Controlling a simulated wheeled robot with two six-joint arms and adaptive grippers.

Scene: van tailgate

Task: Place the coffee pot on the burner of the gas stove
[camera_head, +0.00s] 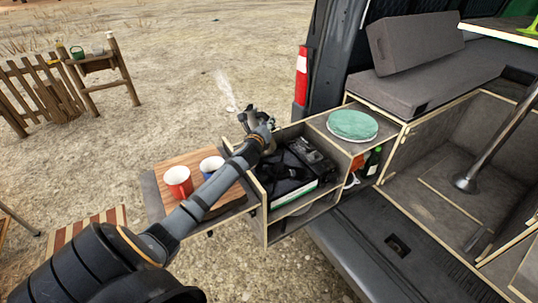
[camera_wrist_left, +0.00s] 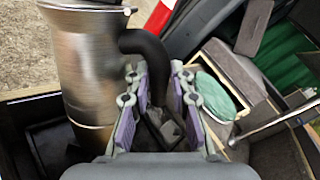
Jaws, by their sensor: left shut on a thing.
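The coffee pot (camera_wrist_left: 88,70) is a brushed silver cylinder with a black handle (camera_wrist_left: 150,52), large at the left of the left wrist view. My left gripper (camera_wrist_left: 158,100) is shut on that handle, with its pads on either side of it. In the head view, my left gripper (camera_head: 257,126) is over the back left edge of the open drawer, and the pot is mostly hidden by the gripper. The black gas stove (camera_head: 282,172) lies in the drawer to the right of the gripper. Its burner cannot be made out clearly. My right gripper is in neither view.
A red cup (camera_head: 178,181) and a blue-white cup (camera_head: 210,166) stand on the wooden board (camera_head: 186,160) left of the drawer, under my forearm. A teal round lid or plate (camera_head: 352,124) lies on the cabinet top. A white wisp (camera_head: 226,90) rises behind the gripper.

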